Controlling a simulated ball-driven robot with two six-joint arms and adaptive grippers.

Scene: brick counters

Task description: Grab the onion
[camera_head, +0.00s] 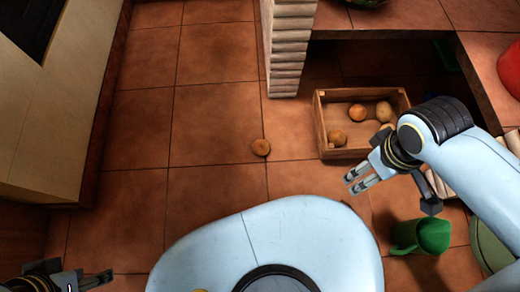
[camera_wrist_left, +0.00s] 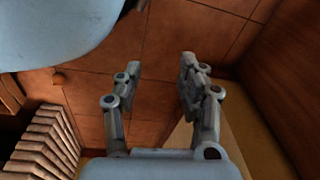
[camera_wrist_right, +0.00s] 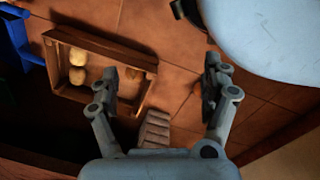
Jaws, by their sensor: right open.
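A round orange-brown onion (camera_head: 261,147) lies on the tiled floor, just ahead of my pale blue body and left of a wooden crate (camera_head: 322,118). A small brown round thing, seemingly the same onion, shows in the left wrist view (camera_wrist_left: 58,78). The crate holds similar brown rounds (camera_head: 337,138) and paler ones (camera_head: 384,111). My right gripper (camera_head: 353,184) is open and empty, in front of the crate and right of the floor onion. My left gripper (camera_head: 104,279) is at the lower left, partly cut off. Its jaws are apart and empty in the left wrist view (camera_wrist_left: 160,68).
A white brick pillar (camera_head: 290,45) stands behind the onion, beside a tiled counter (camera_head: 400,14). A green container (camera_head: 421,236) stands at the lower right. A pale cabinet (camera_head: 60,100) lines the left. The floor left of the onion is clear.

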